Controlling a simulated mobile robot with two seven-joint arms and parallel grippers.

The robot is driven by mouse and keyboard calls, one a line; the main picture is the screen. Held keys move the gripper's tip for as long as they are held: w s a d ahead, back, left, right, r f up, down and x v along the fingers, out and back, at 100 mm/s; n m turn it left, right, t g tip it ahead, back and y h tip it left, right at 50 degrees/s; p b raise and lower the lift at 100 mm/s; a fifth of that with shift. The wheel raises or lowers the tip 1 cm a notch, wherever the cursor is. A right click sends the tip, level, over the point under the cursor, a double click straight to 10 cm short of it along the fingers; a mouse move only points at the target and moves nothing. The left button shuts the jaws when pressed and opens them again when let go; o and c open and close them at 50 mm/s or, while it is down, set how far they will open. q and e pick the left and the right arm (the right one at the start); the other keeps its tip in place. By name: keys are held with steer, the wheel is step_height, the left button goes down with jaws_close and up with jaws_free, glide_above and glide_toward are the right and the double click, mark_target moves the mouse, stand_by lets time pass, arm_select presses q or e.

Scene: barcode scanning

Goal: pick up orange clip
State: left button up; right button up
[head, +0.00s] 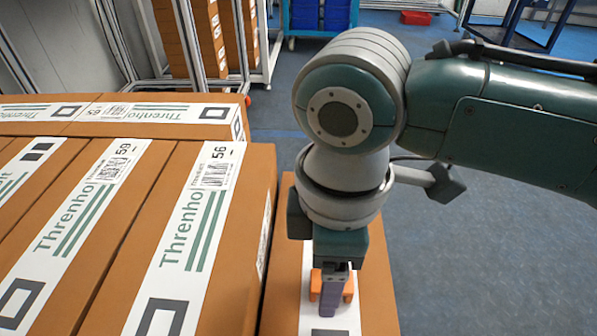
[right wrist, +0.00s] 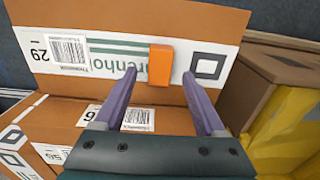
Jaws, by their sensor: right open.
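The orange clip (right wrist: 161,65) is a small block on the white label strip of a brown carton. In the right wrist view it lies just past the tips of my right gripper (right wrist: 159,75), between the lines of its two purple fingers. The fingers are spread apart with nothing between them. In the head view the right gripper (head: 333,294) points down over the carton and partly hides the clip (head: 316,284). I cannot tell the exact height of the fingertips above the clip. My left gripper is not in view.
Large brown cartons (head: 140,220) with white labels fill the left. The carton (head: 375,300) bearing the clip stands beside them, lower. Blue floor (head: 440,230) is free to the right. A yellow-sided box (right wrist: 285,125) shows at right in the wrist view.

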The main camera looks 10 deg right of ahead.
steer(key=shift+f, duration=0.8)
steer(key=shift+r, duration=0.1)
steer(key=shift+d, duration=0.1)
steer(key=shift+c, duration=0.3)
jaws_close()
